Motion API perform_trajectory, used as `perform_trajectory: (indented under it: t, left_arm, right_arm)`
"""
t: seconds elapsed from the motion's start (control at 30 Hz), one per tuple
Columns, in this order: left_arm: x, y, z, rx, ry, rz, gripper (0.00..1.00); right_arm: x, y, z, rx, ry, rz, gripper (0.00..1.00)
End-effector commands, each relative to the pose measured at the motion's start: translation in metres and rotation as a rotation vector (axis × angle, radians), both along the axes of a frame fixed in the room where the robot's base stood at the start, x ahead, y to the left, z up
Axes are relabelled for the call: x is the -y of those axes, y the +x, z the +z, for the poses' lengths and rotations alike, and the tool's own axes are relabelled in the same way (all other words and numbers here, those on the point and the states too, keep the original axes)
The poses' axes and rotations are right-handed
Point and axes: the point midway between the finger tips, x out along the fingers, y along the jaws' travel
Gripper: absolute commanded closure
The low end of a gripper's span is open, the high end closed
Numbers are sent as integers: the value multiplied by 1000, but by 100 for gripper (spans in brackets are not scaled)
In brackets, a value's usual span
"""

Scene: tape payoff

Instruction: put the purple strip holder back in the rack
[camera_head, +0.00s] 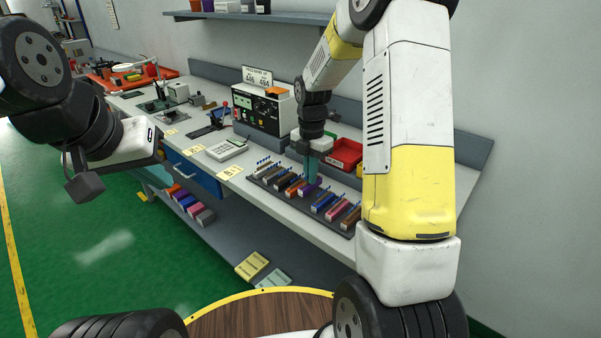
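The purple strip holder (310,188) is low in the row on the dark rack (262,184), among brown, orange, blue and pink holders. My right gripper (312,180) points down right above it, its teal fingers reaching its top and hiding part of it. I cannot tell whether the fingers are closed around the holder, or whether it is fully seated in its slot. My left gripper (86,187) hangs over the green floor at the left, away from the bench; its finger opening cannot be made out.
A black and white instrument box (262,110) stands behind the rack, with a red bin (345,153) to the right. A white calculator-like device (227,149) lies to the left. More coloured holders (190,206) sit on the lower shelf. My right arm hides the bench's right part.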

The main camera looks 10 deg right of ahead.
Motion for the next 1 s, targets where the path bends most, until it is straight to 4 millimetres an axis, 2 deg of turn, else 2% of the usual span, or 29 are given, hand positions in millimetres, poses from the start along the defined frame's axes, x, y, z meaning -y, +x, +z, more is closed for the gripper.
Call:
perform_trajectory:
  t: [0.2, 0.57, 0.6, 0.7, 1.0]
  left_arm:
    - [0, 0, 0, 0, 0, 0, 100]
    - [0, 0, 0, 0, 0, 0, 100]
    - [0, 0, 0, 0, 0, 0, 100]
    - [0, 0, 0, 0, 0, 0, 100]
    - [0, 0, 0, 0, 0, 0, 100]
  right_arm:
    - [0, -1, -30, -4, 0, 0, 100]
    - [0, 0, -34, -1, 0, 0, 100]
    - [0, 0, -34, -1, -1, 0, 91]
    - [0, 0, -34, -1, -1, 0, 75]
    - [0, 0, -33, 0, 0, 0, 75]
